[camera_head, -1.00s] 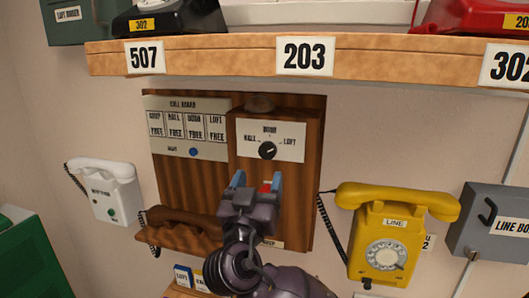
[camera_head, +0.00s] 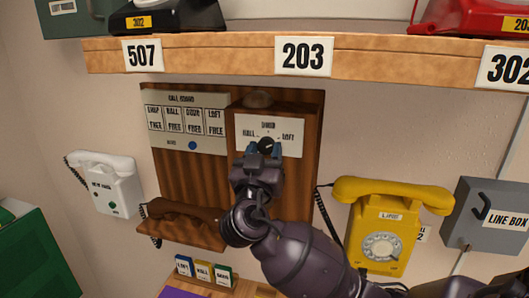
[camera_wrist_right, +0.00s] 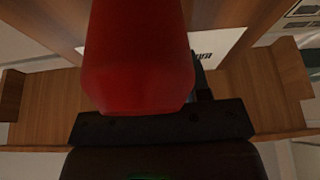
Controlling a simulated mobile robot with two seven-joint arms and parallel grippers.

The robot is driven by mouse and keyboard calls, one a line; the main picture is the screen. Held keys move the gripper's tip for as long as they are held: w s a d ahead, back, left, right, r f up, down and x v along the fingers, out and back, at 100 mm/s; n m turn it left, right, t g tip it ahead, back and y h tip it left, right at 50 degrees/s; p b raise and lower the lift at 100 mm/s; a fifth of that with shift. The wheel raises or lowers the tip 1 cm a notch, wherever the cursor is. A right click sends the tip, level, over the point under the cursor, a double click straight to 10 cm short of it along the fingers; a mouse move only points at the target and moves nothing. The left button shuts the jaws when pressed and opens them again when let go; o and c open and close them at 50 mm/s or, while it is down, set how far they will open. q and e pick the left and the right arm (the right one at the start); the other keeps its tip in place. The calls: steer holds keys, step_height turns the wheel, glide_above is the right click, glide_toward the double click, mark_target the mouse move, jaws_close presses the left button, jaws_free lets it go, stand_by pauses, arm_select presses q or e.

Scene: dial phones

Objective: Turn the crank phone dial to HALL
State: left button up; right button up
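The crank phone is the wooden wall board (camera_head: 310,130) with a call board panel (camera_head: 187,126) on its left. Its small black dial (camera_head: 265,143) sits on a white plate marked HALL at left, DOOR at top and LOFT at right. My right gripper (camera_head: 264,151) is in front of the plate, with its blue fingertips apart on either side of the dial. I cannot tell whether they touch it or where the pointer is. A large red rounded part (camera_wrist_right: 140,60) fills the middle of the right wrist view, close to the camera. My left gripper is out of view.
A wooden shelf (camera_head: 225,57) with number plates runs above. A brown handset (camera_head: 187,220) lies at the board's lower left. A white phone (camera_head: 108,188) hangs left; a yellow phone (camera_head: 382,225) and grey line box (camera_head: 490,214) are right.

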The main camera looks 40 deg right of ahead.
steer(key=c, duration=0.5)
steer(key=shift+o, duration=0.2)
